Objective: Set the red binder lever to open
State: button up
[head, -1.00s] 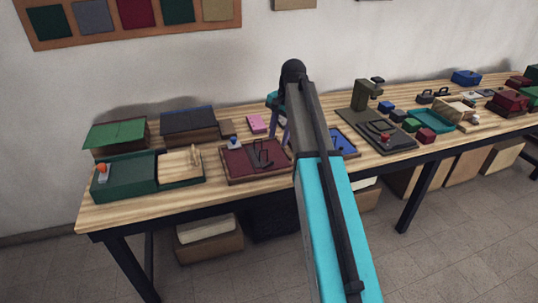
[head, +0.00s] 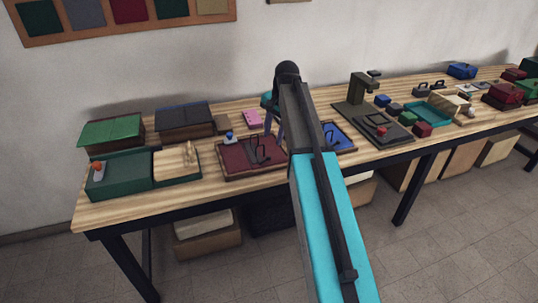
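The red binder (head: 236,164) lies open and flat on the wooden table, left of my arm, with a dark red inside. A dark metal lever mechanism (head: 258,152) stands up from its right half. Whether the lever is open or shut is too small to tell. A blue binder (head: 338,136) with a similar mechanism lies just right of my arm, partly hidden.
A green box (head: 122,176) with an orange knob stands left of the binder. A small blue-topped object (head: 230,137) and a pink block (head: 252,118) lie behind it. A dark green press (head: 370,118), small blocks and a teal tray (head: 428,112) fill the right side.

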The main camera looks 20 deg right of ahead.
jog(key=p, duration=0.2)
send_near(269, 154)
jog(key=shift+s+a+f, duration=0.45)
jog(key=shift+s+f, duration=0.2)
jog(key=shift+f, duration=0.25)
jog(key=shift+s+a+f, duration=0.5)
jog(key=shift+s+f, duration=0.2)
jog(key=shift+f, duration=0.15)
jog(key=shift+s+a+f, duration=0.45)
jog(key=shift+s+f, duration=0.2)
jog(key=shift+f, duration=0.25)
jog(key=shift+c, duration=0.5)
grip_shut()
